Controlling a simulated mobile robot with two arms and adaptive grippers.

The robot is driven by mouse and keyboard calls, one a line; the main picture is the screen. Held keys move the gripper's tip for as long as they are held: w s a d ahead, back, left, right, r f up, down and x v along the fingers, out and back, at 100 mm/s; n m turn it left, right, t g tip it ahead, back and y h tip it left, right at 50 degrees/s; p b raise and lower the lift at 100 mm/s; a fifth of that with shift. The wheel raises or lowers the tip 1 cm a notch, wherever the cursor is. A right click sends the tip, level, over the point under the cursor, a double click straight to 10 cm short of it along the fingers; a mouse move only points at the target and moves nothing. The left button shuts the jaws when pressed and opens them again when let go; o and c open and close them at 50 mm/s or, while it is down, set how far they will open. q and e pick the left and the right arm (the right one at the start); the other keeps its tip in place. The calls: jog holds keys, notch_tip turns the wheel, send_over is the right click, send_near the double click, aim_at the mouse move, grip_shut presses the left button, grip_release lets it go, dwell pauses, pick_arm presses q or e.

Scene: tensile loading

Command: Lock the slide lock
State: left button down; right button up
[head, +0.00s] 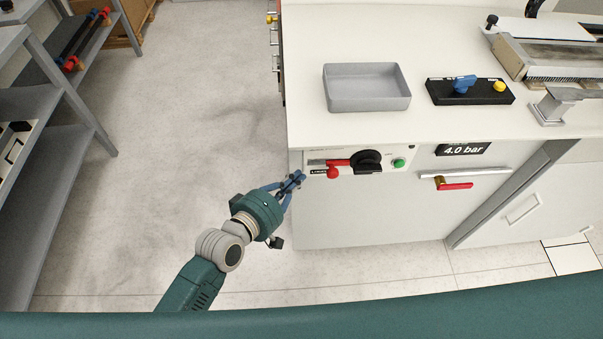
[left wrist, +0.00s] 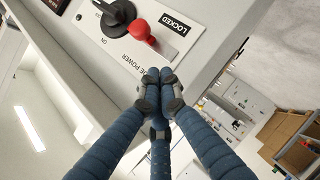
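The slide lock's red knob (head: 333,173) is on the cabinet's front panel, beside a black rotary switch (head: 367,160). A LOCKED label (head: 318,171) is just left of the knob. In the left wrist view, the red knob (left wrist: 140,29) lies between the black switch (left wrist: 117,12) and the LOCKED label (left wrist: 174,25), with a bare grey slide strip on the label side. My left gripper (head: 297,177) is left of the panel, its blue fingertips together and empty. The fingertips also show in the left wrist view (left wrist: 158,82), apart from the knob. My right gripper is not in view.
A green button (head: 398,163) is right of the switch. A red-handled valve (head: 454,185) is farther right under the 4.0 bar display (head: 463,149). Open floor lies left of the cabinet.

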pick_arm(q)
jog(key=shift+v, duration=3.2)
jog(key=s+a+f+m+g+y, duration=0.15)
jog(key=a+f, duration=0.25)
jog(key=f, duration=0.6)
jog(key=s+a+f+m+g+y, duration=0.1)
jog(key=s+a+f+y, duration=0.2)
jog(key=f, duration=0.7)
jog(key=s+a+f+m+g+y, duration=0.1)
jog(key=s+a+f+g, duration=0.1)
jog(key=a+f, duration=0.5)
jog(key=s+a+f+m+g+y, duration=0.1)
jog(key=s+a+f+m+g, duration=0.1)
jog(key=s+f, duration=0.5)
jog(key=s+a+f+m+g+y, duration=0.1)
jog(key=s+a+f+g, duration=0.1)
jog(key=s+f, duration=0.5)
jog(key=s+a+f+m+g+y, duration=0.1)
jog(key=s+f, duration=0.6)
jog(key=s, duration=1)
jog(key=shift+a+f+m+g, duration=0.4)
jog(key=shift+a+m+g, duration=0.15)
jog(key=shift+a+m, duration=0.35)
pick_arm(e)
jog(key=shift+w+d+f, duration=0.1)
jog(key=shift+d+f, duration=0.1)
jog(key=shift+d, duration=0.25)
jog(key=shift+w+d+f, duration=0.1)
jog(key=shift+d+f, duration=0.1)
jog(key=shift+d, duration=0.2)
